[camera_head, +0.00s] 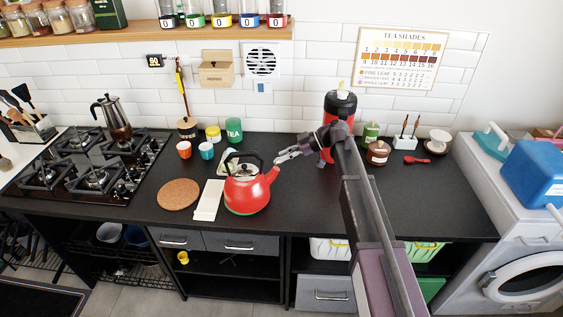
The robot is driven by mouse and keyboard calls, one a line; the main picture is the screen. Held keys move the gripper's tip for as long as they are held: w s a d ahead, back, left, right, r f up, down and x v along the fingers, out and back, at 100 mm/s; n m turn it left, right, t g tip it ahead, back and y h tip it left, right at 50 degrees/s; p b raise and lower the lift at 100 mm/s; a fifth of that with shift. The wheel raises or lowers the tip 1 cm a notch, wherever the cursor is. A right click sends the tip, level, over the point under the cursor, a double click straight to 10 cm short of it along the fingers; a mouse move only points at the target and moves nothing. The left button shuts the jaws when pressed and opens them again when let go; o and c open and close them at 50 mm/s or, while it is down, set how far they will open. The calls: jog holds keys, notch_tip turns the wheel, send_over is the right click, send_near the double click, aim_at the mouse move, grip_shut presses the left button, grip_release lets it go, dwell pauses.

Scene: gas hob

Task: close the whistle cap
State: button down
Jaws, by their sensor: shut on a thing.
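A red kettle (246,190) with a black handle stands on the dark worktop (330,215). Its spout points up and to the right, towards my gripper. My gripper (279,157) comes in from the right, with its fingertips at the spout tip. It is shut on the whistle cap, which is too small and too covered by the fingers to make out clearly. I cannot tell how far the cap is open.
A white spoon rest (207,201) and a round cork mat (179,194) lie left of the kettle. Cups and jars stand behind it. The gas hob (92,172) is far left. The worktop front right of the kettle is clear.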

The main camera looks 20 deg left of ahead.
aim_at(275, 163)
jog(key=f+g+y+b, duration=0.1)
jog(key=b, duration=0.3)
jog(key=f+y+b, duration=0.1)
jog(key=y+b, duration=0.1)
jog(key=b, duration=0.2)
jog(key=d+f+g+y+b, duration=0.1)
jog(key=y+b, duration=0.1)
jog(key=b, duration=0.2)
jog(key=shift+w+f+g, duration=0.2)
jog(key=shift+f+g, duration=0.1)
jog(key=f+g+y+b, duration=0.1)
jog(key=y+b, duration=0.2)
jog(key=b, duration=0.3)
jog(key=shift+f, duration=0.15)
jog(key=shift+f+y+b, duration=0.15)
jog(key=shift+y+b, duration=0.55)
jog(key=shift+b, duration=0.4)
jog(key=shift+g+y+b, duration=0.3)
jog(key=shift+b, duration=0.05)
jog(key=c, duration=0.6)
grip_release()
jog(key=shift+a, duration=0.1)
jog(key=shift+c, duration=0.2)
jog(key=shift+r, duration=0.2)
